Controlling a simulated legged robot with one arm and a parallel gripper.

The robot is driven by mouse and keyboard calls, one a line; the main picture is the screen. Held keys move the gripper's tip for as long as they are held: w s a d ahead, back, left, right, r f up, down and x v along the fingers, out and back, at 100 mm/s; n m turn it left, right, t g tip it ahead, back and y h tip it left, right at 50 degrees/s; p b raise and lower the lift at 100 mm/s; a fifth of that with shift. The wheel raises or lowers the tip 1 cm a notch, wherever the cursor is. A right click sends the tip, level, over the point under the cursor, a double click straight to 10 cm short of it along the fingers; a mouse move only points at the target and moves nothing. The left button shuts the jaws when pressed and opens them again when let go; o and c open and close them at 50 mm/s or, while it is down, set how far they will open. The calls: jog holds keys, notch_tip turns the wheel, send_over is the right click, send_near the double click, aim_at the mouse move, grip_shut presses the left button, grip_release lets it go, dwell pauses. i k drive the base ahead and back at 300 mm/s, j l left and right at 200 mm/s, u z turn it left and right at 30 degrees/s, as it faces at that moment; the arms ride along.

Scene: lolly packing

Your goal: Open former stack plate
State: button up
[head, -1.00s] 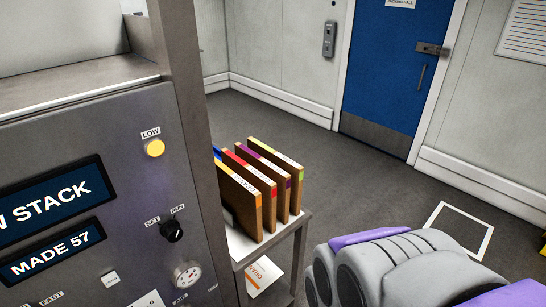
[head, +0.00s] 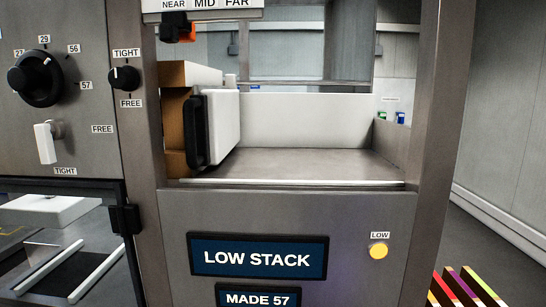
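In the head view, a white upright plate (head: 221,122) with a black vertical handle (head: 196,130) stands at the left of the machine's open bay. It is seen at an angle, with its handle side facing left and towards me. Brown board-like pieces (head: 176,135) show beside and behind the handle. I cannot tell whether the plate touches them. My gripper is not in view.
Above the bay is a NEAR, MID, FAR scale with an orange pointer (head: 182,31). The bay floor (head: 310,165) is bare. A LOW STACK display (head: 258,258) and lit yellow lamp (head: 379,251) are below. Left are a dial (head: 36,79) and a TIGHT/FREE knob (head: 124,78).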

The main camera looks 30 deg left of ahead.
aim_at(210, 118)
jog(key=u, duration=1.9)
